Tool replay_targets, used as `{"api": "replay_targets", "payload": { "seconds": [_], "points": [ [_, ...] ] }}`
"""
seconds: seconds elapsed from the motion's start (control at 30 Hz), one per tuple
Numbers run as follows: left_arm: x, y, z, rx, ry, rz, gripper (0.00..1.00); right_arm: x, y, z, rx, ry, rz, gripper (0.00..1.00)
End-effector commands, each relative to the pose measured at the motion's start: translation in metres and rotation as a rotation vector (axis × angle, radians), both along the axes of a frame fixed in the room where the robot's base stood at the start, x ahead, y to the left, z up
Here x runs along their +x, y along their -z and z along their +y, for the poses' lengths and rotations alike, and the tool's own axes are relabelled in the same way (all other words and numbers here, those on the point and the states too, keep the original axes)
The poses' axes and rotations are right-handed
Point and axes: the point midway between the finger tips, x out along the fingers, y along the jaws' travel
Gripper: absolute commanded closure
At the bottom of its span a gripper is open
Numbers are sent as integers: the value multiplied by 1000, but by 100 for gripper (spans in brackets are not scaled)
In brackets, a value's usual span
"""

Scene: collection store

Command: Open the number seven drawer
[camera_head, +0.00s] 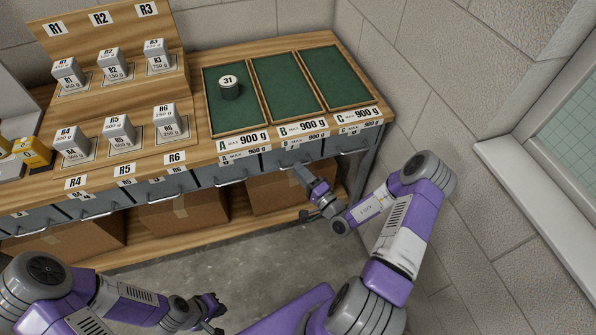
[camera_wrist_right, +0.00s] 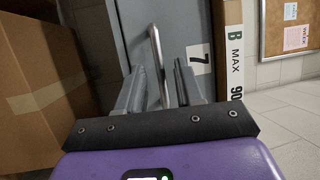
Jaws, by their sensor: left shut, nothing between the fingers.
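The number seven drawer (camera_wrist_right: 185,25) has a grey front with a white "7" label and a bar handle (camera_wrist_right: 155,45) in the right wrist view. In the head view its front (camera_head: 288,158) lies under the B tray and looks closed. My right gripper (camera_head: 299,170) is at this drawer front. In the right wrist view the fingers of my right gripper (camera_wrist_right: 160,82) are apart on either side of the handle, with a visible gap. My left gripper (camera_head: 218,308) is shut and empty, low over the floor, away from the bench.
Other grey drawers (camera_head: 222,173) with bar handles line the bench front. Cardboard boxes (camera_head: 185,207) stand on the lower shelf. A dark weight marked 31 (camera_head: 230,90) stands in green tray A (camera_head: 225,118). Grey blocks stand at left. The block wall (camera_head: 425,110) is close at right.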

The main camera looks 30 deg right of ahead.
Motion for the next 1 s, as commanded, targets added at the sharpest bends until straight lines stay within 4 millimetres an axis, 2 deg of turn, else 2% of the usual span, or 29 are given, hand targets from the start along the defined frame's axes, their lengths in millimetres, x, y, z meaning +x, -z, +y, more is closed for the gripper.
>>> {"api": "replay_targets", "payload": {
  "seconds": [0.13, 0.4, 0.43, 0.67, 1.0],
  "points": [
    [0, 3, 0, 0, 0, 0, 100, 11, -2, 2, 1, -1, 0, 64],
    [0, 3, 0, 0, 0, 0, 100, 13, -3, 3, 2, -1, 1, 64],
    [0, 3, 0, 0, 0, 0, 100, 13, -3, 3, 2, -1, 1, 65],
    [0, 3, 0, 0, 0, 0, 100, 13, -3, 3, 1, -2, 1, 100],
    [0, 3, 0, 0, 0, 0, 100, 13, -2, 3, 1, -2, 1, 100]
  ]
}}
